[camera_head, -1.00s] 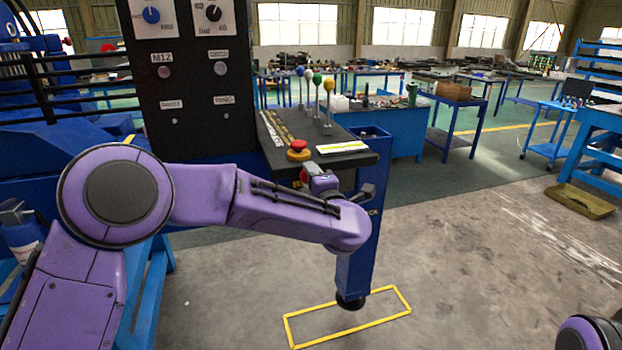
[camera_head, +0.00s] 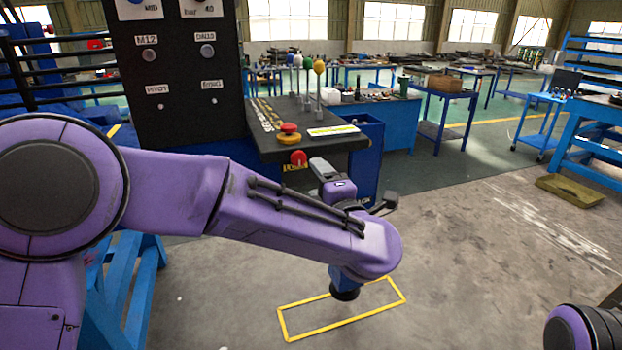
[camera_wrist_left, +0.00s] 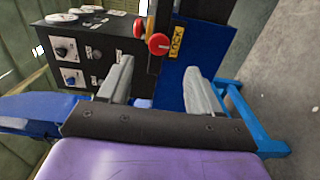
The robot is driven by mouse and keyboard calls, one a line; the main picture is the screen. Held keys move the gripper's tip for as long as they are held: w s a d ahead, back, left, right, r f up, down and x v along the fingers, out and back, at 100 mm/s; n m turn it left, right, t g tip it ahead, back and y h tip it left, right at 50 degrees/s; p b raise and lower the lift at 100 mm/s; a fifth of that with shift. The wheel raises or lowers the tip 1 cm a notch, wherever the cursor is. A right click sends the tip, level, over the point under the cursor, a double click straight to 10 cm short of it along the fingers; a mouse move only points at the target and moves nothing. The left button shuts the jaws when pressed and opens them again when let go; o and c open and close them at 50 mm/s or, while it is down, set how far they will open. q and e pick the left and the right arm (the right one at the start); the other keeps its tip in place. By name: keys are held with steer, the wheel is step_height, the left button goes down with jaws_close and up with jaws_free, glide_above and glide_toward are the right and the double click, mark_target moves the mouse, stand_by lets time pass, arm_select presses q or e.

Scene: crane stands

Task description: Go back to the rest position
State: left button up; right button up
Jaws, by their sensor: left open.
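My left arm comes in from the left in the head view. Its gripper (camera_head: 355,195) is in front of the black control console (camera_head: 350,141), partly hidden by my own wrist. In the left wrist view the two grey fingers of the left gripper (camera_wrist_left: 160,88) stand wide apart with nothing between them. Beyond them show a red knob (camera_wrist_left: 159,43) and a yellow lock label (camera_wrist_left: 176,41). My right arm shows only as a purple and black piece at the lower right of the head view; its gripper is not seen.
The console carries a red and yellow emergency button (camera_head: 289,133) and several coloured-knob levers. A yellow floor outline (camera_head: 340,318) lies below my left wrist.

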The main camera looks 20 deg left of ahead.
arm_select(q)
steer(key=shift+s+d, duration=0.1)
steer(key=s+a+f+m+g+h, duration=0.1)
steer(key=s+a+f+m+h, duration=0.3)
steer(key=f, duration=0.7)
steer(key=s+f+m+g+h, duration=0.1)
steer(key=f+m, duration=0.5)
steer(key=f, duration=0.4)
steer(key=s+a+f+m+g+h, duration=0.1)
steer(key=s+a+f+m+h, duration=0.3)
steer(key=f, duration=0.7)
steer(key=s+a+f+m+g, duration=0.1)
steer(key=s+a+f+g, duration=0.2)
steer(key=s, duration=0.6)
steer(key=s+a+f+m+g+y, duration=0.1)
steer(key=s+a+f+g, duration=0.2)
steer(key=s+f, duration=0.5)
steer(key=s+a+f+m+g+y, duration=0.1)
steer(key=s+a+f, duration=0.3)
steer(key=s, duration=0.6)
steer(key=shift+s+f+m+g, duration=0.2)
steer(key=shift+f+m+g, duration=0.2)
steer(key=shift+f+g, duration=0.55)
steer(key=shift+w, duration=0.1)
